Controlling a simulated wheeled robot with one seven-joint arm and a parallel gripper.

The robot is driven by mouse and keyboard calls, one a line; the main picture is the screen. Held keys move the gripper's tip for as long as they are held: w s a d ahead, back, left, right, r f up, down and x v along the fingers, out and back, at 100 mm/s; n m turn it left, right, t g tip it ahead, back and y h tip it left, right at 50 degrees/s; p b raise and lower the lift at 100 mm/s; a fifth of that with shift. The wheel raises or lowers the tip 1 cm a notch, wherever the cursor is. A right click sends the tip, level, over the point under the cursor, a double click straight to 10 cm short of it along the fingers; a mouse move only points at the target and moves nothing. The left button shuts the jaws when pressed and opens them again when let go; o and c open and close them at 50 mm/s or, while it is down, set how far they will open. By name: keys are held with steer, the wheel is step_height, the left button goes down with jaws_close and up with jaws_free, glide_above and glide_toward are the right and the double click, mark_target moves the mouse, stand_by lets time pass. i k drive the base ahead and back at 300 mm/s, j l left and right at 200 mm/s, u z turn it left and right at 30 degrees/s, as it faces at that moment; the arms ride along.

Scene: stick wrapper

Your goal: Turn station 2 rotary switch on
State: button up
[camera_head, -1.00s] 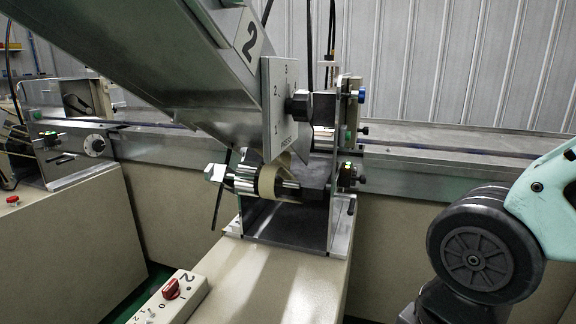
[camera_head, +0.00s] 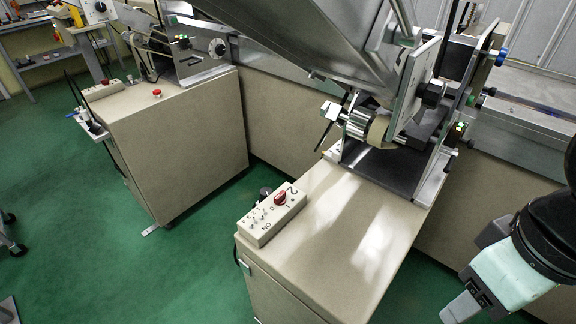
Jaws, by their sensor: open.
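The station 2 control box (camera_head: 262,228) is a small beige box marked "2" and "ON". It sits at the left edge of the beige station 2 cabinet top. Its red rotary switch (camera_head: 280,198) is at the far end of the box, beside the number 2. The exact angle of the knob is too small to tell. My gripper (camera_head: 462,306) is at the lower right, well to the right of the box and apart from it. It points down and to the left. Its fingertips are small and partly cut off, and nothing shows between them.
The station 2 machine (camera_head: 385,135), with rollers and a sloping metal chute, stands at the back of the cabinet. A second cabinet (camera_head: 185,140) with a red button (camera_head: 157,93) stands to the left. The cabinet top (camera_head: 350,225) between box and gripper is clear. Green floor lies around.

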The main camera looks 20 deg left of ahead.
mark_target(280, 199)
steer(key=u, duration=1.1)
steer(key=k+l+u, duration=0.1)
steer(key=k+u, duration=0.4)
